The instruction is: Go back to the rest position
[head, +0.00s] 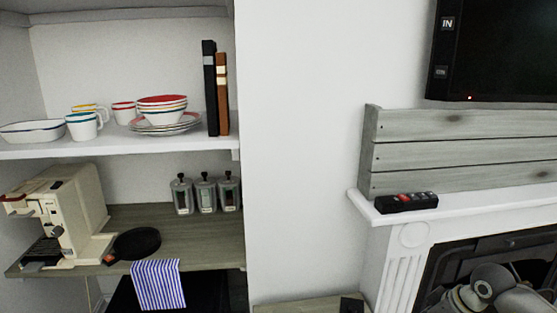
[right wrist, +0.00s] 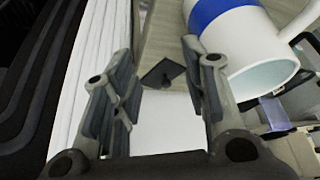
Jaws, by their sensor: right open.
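My right gripper (right wrist: 160,85) is open in the right wrist view, with its two fingers apart and nothing held between them. A white mug with a blue band (right wrist: 245,45) lies or tilts close beyond the right-hand finger; I cannot tell whether they touch. Part of my right arm shows at the lower right of the head view, in front of the fireplace, but its gripper is not seen there. My left gripper is in neither view.
A wooden surface (right wrist: 160,35) with a small black object (right wrist: 163,74) lies beyond the fingers. The white mantel (head: 480,202) holds a black remote-like object (head: 406,202). Shelves at left carry dishes (head: 163,115), a coffee machine (head: 75,210) and a pan (head: 136,243).

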